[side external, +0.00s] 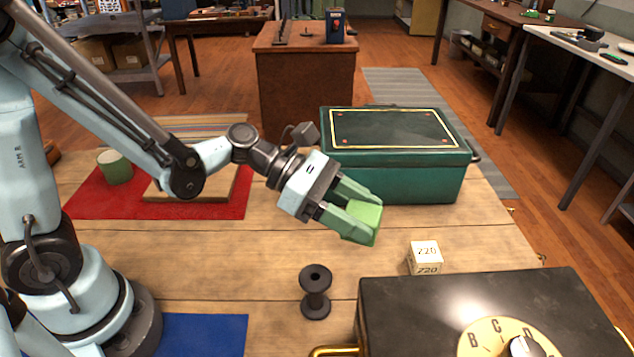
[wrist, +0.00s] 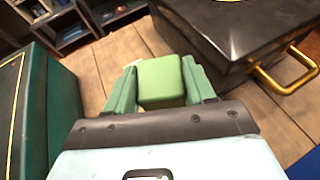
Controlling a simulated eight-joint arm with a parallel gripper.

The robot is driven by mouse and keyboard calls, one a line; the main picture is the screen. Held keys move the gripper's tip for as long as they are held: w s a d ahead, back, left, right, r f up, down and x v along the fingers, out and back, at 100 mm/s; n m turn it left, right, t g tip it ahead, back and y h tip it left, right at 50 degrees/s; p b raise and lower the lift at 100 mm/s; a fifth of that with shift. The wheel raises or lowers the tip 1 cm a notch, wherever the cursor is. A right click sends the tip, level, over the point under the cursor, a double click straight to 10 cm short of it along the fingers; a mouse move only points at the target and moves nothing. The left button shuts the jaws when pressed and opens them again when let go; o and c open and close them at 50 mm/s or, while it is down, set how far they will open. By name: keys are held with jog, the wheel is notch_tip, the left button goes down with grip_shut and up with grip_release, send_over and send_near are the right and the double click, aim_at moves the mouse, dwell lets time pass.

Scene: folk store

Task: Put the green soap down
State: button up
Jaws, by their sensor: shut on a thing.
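The green soap (side external: 367,220) is a light green block held between the fingers of my gripper (side external: 349,212). My gripper is shut on it and holds it above the wooden table (side external: 250,270), tilted downward to the right. In the wrist view the soap (wrist: 161,82) sits between the two green fingers, and my gripper (wrist: 163,88) touches it on both sides. The soap's far side is hidden in the wrist view.
A dark green box (side external: 400,185) stands just behind my gripper. A black box with a dial (side external: 480,300) stands at the front right. A white 220 cube (side external: 425,258) and a black spool (side external: 315,292) stand nearby. A green cup (side external: 115,168) and a board (side external: 225,183) are on a red mat (side external: 90,203).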

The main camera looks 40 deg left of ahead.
jog(key=shift+w+a+f, duration=0.9)
jog(key=shift+w+f, duration=0.1)
jog(key=shift+f, duration=0.5)
jog(key=shift+w+a+f, duration=0.85)
jog(key=shift+w+f, duration=0.2)
jog(key=shift+f, duration=0.4)
jog(key=shift+w+a+f, duration=0.9)
jog(key=shift+w+f, duration=0.1)
jog(key=shift+f, duration=0.5)
jog(key=o, duration=1.1)
jog(key=s+a+r+m+y, duration=0.3)
jog(key=s+a+m+y, duration=0.1)
jog(key=m, duration=0.3)
jog(key=s+a+r+m+t+y, duration=0.1)
jog(key=s+a+r+m+y, duration=0.2)
jog(key=m, duration=0.5)
jog(key=s+a+r+m+y, duration=0.4)
jog(key=a+m+y, duration=0.1)
jog(key=a+m, duration=0.1)
jog(key=shift+s+a+m+t+y, duration=0.3)
jog(key=shift+s+m+t, duration=0.1)
jog(key=shift+m, duration=0.3)
